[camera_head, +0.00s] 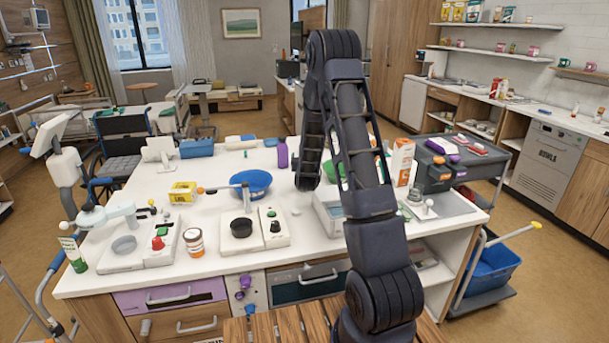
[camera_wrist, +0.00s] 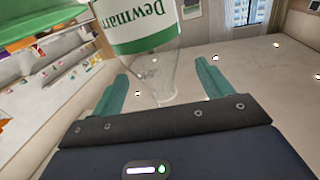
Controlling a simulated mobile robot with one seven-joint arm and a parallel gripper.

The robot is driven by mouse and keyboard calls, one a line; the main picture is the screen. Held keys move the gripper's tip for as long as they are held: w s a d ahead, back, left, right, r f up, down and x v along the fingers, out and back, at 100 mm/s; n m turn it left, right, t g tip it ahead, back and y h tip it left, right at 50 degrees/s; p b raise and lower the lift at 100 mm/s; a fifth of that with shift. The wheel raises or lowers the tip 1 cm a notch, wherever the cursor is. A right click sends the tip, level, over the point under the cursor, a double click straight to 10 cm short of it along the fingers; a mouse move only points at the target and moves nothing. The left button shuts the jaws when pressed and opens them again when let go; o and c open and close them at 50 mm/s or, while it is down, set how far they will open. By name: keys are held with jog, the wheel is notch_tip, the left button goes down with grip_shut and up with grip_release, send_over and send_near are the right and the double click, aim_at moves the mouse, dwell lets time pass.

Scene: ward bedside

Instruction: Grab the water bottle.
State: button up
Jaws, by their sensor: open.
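The water bottle (camera_wrist: 155,72) is clear, with a white and green label reading "Dewmarr". In the wrist view it is at the top centre, its narrow end toward my palm and its far end cut off by the frame. My gripper (camera_wrist: 162,72) is open, with one green finger on each side of the bottle's narrow part. Gaps show between the fingers and the bottle. In the head view my arm hides my gripper, and I cannot make out this bottle there.
The white island counter (camera_head: 145,196) holds a blue bowl (camera_head: 251,182), a purple bottle (camera_head: 282,154), an orange-and-white carton (camera_head: 402,161), a small hot-plate-like device (camera_head: 275,238) and a yellow box (camera_head: 182,192). A dark cart (camera_head: 470,160) stands at the right. A wheelchair (camera_head: 122,145) is behind left.

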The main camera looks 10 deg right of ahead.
jog(key=w+f, duration=0.3)
jog(key=f, duration=0.3)
jog(key=shift+d+f, duration=0.15)
jog(key=shift+d, duration=0.15)
jog(key=c, duration=1.2)
